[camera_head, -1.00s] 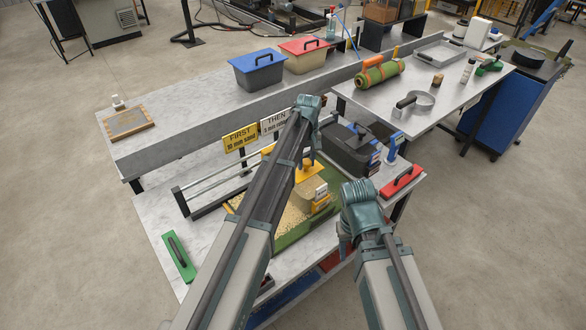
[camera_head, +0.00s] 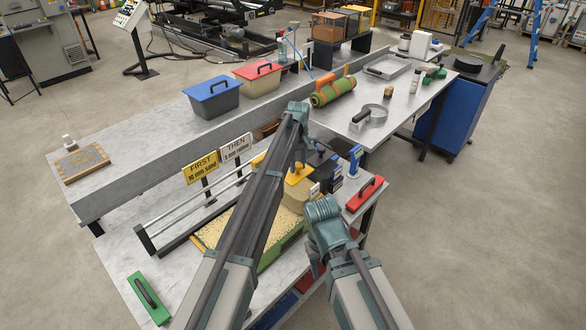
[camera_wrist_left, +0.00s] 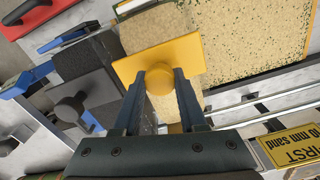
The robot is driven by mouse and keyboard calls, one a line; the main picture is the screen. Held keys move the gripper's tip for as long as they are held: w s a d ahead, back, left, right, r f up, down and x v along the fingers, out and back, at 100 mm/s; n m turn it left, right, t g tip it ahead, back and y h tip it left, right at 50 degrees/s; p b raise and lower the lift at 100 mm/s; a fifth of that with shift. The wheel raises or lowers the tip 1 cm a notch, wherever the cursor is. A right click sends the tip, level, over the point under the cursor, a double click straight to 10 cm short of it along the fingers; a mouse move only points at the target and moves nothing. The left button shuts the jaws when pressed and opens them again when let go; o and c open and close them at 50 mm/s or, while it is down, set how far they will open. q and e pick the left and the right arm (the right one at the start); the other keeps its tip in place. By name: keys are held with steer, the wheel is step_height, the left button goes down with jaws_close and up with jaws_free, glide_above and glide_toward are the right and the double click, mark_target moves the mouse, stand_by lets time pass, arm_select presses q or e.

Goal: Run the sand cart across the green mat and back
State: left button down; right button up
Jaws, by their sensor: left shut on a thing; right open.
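My left gripper (camera_head: 301,160) is shut on the yellow knob (camera_wrist_left: 160,80) on top of the sand cart (camera_head: 295,199). The cart is a tan box with a yellow plate on top, at the right end of the green mat (camera_head: 283,252). Tan sand covers most of the mat; green shows along its near side, and as flecks at its edges in the left wrist view (camera_wrist_left: 250,38). Whether the cart still rests partly on the mat cannot be told. My right gripper (camera_head: 317,268) is open and empty, beside the mat's near right side; its fingertips are partly hidden.
A dark cart (camera_wrist_left: 88,70) with a grey knob stands close beside the sand cart. A red-based tool (camera_head: 364,194) lies at the bench's right end, a green one (camera_head: 148,298) at its left. Yellow FIRST (camera_head: 200,168) and white THEN (camera_head: 236,147) signs stand behind the rails.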

arm_select(q)
steer(key=shift+w+d, duration=0.15)
steer(key=shift+w, duration=0.15)
steer(key=c, duration=0.8)
jaws_free()
steer(key=o, duration=0.3)
steer(key=shift+d, duration=0.1)
steer(key=shift+o, duration=0.2)
steer(key=shift+r, duration=0.1)
steer(key=shift+s+r+p, duration=0.1)
steer(key=shift+r+p, duration=0.4)
steer(key=shift+p, duration=0.15)
step_height(320, 180, up, 13)
steer(key=p, duration=1.2)
steer(key=shift+f+p, duration=0.2)
steer(key=shift+p, duration=0.1)
